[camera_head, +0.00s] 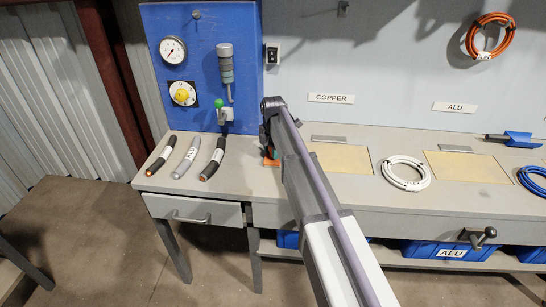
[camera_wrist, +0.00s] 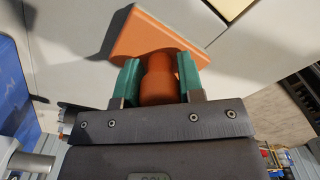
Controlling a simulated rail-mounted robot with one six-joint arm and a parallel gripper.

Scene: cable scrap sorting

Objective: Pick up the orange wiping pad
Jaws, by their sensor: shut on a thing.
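The orange wiping pad (camera_wrist: 155,40) shows large in the wrist view, with a flat triangular-looking plate and a round knob-like handle (camera_wrist: 159,78). My gripper (camera_wrist: 160,80) has its two green fingers on either side of the handle and is shut on it. In the head view only a small orange part of the pad (camera_head: 270,161) shows beside my arm, at the bench top near the blue panel. My arm hides the rest of the pad and the gripper there. I cannot tell whether the pad touches the bench.
Three cable pieces (camera_head: 187,156) lie on the bench at left. A blue panel (camera_head: 165,110) with gauges and a green-knobbed lever stands behind. A white cable coil (camera_head: 405,173) and a blue coil (camera_head: 535,178) lie to the right. Blue bins (camera_head: 425,250) sit below.

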